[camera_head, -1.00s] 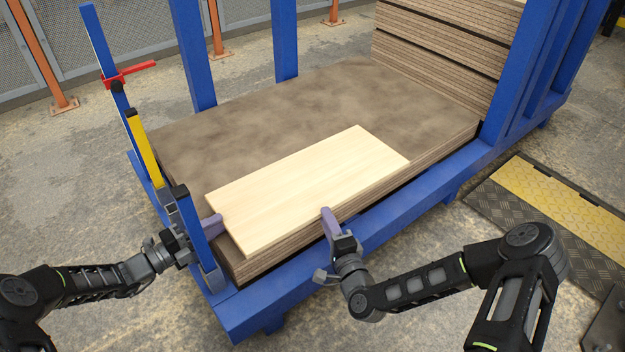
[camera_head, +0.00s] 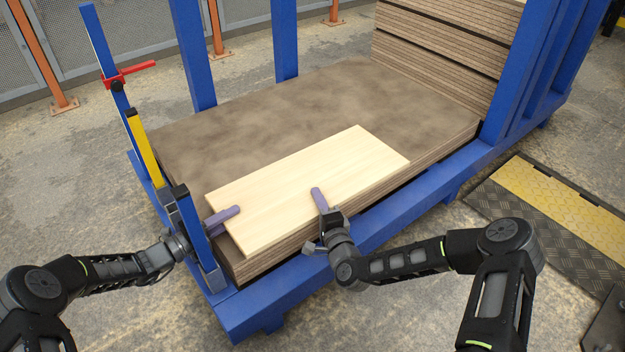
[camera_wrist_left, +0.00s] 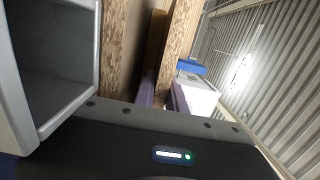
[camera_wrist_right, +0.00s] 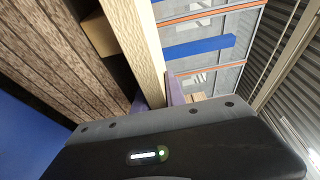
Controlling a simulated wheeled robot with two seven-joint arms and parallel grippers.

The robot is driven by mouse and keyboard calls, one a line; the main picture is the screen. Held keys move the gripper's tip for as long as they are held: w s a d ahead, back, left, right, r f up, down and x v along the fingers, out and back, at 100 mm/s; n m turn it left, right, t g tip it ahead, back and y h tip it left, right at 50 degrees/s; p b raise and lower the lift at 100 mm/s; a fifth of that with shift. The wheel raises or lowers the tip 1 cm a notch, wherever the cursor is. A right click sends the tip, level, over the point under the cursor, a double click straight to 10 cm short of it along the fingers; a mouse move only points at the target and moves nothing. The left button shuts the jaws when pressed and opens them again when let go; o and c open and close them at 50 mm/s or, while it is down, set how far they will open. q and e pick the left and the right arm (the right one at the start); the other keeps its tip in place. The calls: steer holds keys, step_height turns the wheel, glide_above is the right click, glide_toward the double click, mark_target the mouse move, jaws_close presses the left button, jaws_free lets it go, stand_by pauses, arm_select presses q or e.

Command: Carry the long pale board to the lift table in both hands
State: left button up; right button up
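The long pale board (camera_head: 310,190) lies flat over the near left part of a brown sheet stack. My left gripper (camera_head: 222,215) is at its left end, and my right gripper (camera_head: 320,200) is at its near long edge. Each has one purple finger over the top face. In the left wrist view the board's edge (camera_wrist_left: 180,40) runs between the fingers (camera_wrist_left: 163,95). In the right wrist view the pale edge (camera_wrist_right: 143,45) also lies between the fingers (camera_wrist_right: 156,98). Whether either gripper presses on the board is unclear. The lift table cannot be made out.
The brown stack (camera_head: 270,105) rests in a blue frame (camera_head: 400,220) with upright posts. A yellow and blue post (camera_head: 145,150) stands close by my left gripper. A taller sheet pile (camera_head: 440,45) is at the back right. A yellow-black ramp plate (camera_head: 560,215) lies on the right.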

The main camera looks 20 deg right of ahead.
arm_select(q)
jaws_close()
arm_select(e)
jaws_close()
stand_by(0.8)
